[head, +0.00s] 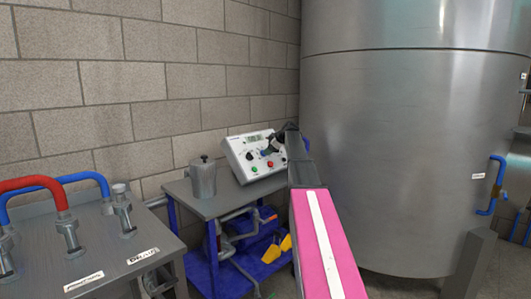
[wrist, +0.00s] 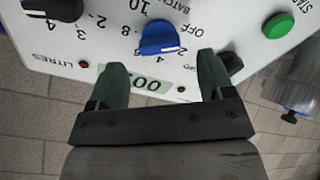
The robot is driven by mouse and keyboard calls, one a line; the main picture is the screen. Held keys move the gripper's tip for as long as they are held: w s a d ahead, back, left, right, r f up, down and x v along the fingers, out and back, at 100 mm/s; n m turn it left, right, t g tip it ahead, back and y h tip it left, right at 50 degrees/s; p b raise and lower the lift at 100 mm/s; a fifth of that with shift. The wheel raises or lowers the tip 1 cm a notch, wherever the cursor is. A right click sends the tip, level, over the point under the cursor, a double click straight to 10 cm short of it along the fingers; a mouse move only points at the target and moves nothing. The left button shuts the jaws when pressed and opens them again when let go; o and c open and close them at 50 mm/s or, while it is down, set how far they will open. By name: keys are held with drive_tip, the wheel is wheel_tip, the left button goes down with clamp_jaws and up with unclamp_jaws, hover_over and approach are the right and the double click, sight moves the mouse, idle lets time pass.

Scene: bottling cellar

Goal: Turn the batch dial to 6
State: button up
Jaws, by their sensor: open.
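The white control panel (head: 240,160) stands tilted on a grey-topped table against the wall. The batch dial is a blue knob (wrist: 161,38) on the panel, upside down in the wrist view. OFF, 2 and 10 are legible around it. I cannot read for sure which mark it points to. My gripper (wrist: 160,63) is open, its two green fingers to either side of and just short of the knob, with no visible contact. In the head view my arm reaches over the panel's right side and hides part of it.
A black knob (wrist: 58,8) sits to one side of the dial and a green button (wrist: 278,26) to the other. A display (wrist: 150,79) lies between the fingers. A large steel tank (head: 400,150) is close on the right.

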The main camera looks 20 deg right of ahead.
drive_tip(key=shift+x, duration=2)
drive_tip(key=c, duration=0.9)
